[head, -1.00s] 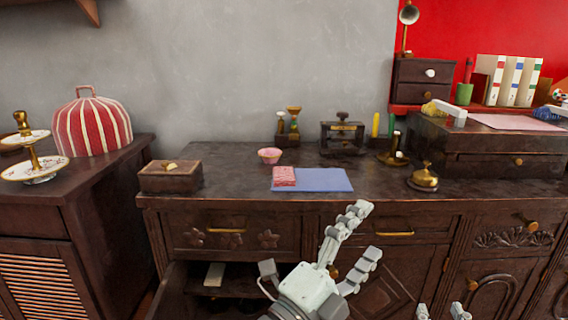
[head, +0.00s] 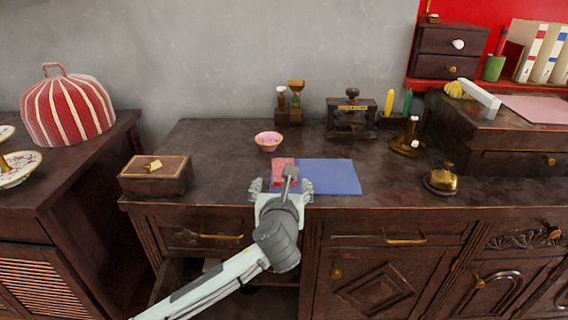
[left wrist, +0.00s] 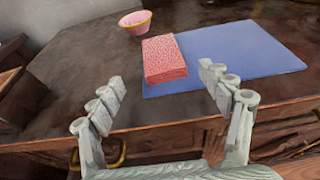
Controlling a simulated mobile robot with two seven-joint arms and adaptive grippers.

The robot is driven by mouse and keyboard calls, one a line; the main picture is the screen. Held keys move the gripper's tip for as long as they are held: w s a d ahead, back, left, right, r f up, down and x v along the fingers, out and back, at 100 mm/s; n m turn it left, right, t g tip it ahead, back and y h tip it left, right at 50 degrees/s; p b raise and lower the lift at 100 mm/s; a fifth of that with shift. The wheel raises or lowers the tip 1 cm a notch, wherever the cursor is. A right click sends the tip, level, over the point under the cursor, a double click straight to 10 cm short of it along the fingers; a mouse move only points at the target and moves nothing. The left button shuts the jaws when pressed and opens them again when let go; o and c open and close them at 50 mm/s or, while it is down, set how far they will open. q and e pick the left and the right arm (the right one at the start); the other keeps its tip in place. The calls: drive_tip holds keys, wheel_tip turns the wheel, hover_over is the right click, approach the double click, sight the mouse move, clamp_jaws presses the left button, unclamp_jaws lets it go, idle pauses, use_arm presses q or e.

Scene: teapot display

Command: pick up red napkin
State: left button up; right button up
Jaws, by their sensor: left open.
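The red napkin (head: 283,168) is a folded, patterned stack lying on the left part of a blue mat (head: 330,177) on the dark wooden cabinet top. My left gripper (head: 281,186) is at the cabinet's front edge, just in front of the napkin, and partly covers it in the head view. In the left wrist view the napkin (left wrist: 164,58) lies ahead of and between the two spread fingers (left wrist: 162,92), apart from them. The left gripper is open and empty. My right gripper is not in view.
A pink bowl (head: 268,141) stands behind the napkin. A wooden box (head: 156,176) is to the left and a brass bell (head: 442,180) to the right. Below, a drawer or compartment (head: 170,283) stands open. The cabinet top between box and napkin is clear.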

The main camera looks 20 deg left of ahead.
use_arm(q)
drive_tip(key=shift+x, duration=0.85)
drive_tip(key=x, duration=0.5)
drive_tip(key=shift+w+r+b, duration=0.15)
drive_tip(key=shift+r+b, duration=0.15)
drive_tip(key=shift+b, duration=0.05)
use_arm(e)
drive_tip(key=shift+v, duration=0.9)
use_arm(q)
drive_tip(key=shift+c, duration=0.2)
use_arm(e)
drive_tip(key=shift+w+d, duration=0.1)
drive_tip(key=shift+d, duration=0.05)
use_arm(q)
drive_tip(key=shift+d, duration=0.1)
drive_tip(key=c, duration=1.2)
